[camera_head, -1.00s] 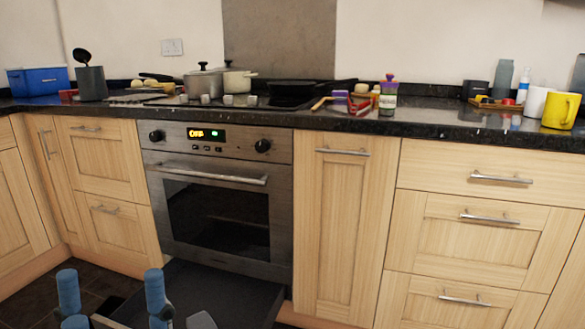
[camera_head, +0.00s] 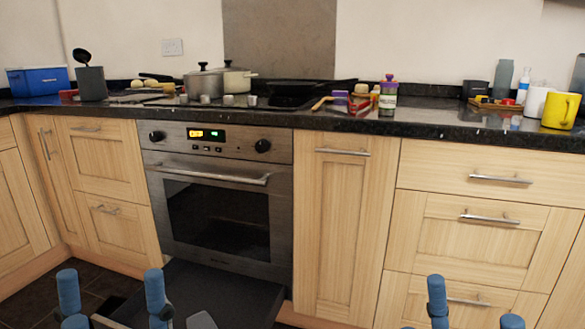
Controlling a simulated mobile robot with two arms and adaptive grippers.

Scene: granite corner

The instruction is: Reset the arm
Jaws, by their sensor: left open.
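My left gripper (camera_head: 111,285) is at the bottom left. Its two blue-padded fingers stand wide apart with nothing between them, in front of the dark drawer below the oven. My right gripper (camera_head: 474,305) shows at the bottom right, partly cut off by the picture edge. Its blue fingers are apart and no object shows between them. It is in front of the lower wooden drawers. Both arms are mostly out of view.
A dark drawer (camera_head: 228,292) stands pulled out under the oven (camera_head: 215,215). The granite counter (camera_head: 430,122) carries pots (camera_head: 205,83), a blue box (camera_head: 38,80), a yellow mug (camera_head: 560,110) and several small items. Wooden drawers (camera_head: 465,235) line the right.

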